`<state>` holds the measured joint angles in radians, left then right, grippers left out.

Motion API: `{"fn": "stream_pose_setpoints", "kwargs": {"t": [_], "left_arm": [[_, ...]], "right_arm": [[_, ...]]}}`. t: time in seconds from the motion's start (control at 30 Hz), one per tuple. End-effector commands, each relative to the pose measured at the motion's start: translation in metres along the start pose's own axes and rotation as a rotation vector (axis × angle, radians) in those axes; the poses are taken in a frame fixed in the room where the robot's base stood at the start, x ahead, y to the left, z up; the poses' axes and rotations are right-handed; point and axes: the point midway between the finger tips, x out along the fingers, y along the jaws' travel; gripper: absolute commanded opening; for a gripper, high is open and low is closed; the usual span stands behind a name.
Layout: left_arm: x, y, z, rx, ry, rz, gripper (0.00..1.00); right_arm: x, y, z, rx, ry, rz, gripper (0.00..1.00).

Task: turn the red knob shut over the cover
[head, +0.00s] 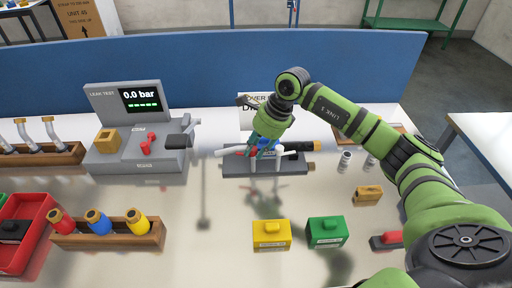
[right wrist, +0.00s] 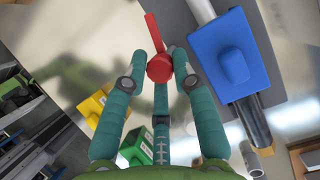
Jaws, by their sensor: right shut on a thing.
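My right gripper (head: 262,148) reaches down over a grey fixture (head: 240,169) that carries a pipe with a black end (head: 300,146). In the right wrist view its teal fingers (right wrist: 160,65) are shut on the red knob (right wrist: 159,67), whose red lever points up in the picture. A blue cover (right wrist: 232,50) with a raised grip sits beside the knob, to its right, on a dark and silver pipe. In the head view the fingers mostly hide the knob and cover. How the knob and cover touch cannot be told. My left gripper is not in view.
A yellow block (head: 271,236) and a green block (head: 326,233) stand in front of the fixture. A leak tester (head: 140,135) reading 0.0 bar is at the left. A wooden rack (head: 105,236) holds coloured cylinders beside a red bin (head: 25,215). A blue partition (head: 200,65) runs behind.

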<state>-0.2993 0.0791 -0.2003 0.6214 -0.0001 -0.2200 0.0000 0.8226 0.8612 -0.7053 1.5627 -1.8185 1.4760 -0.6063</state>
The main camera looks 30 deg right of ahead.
Motion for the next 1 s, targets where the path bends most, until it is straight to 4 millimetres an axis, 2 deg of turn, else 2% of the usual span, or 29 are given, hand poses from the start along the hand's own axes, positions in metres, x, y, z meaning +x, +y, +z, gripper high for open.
{"fn": "stream_pose_setpoints", "kwargs": {"t": [0.27, 1.0], "left_arm": [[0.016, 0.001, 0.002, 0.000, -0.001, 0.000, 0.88], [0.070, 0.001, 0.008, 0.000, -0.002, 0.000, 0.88]], "right_arm": [[-0.001, -0.002, 0.003, 0.174, -0.015, -0.086, 0.00], [-0.001, 0.000, 0.006, 0.821, -0.026, -0.352, 0.00]]}}
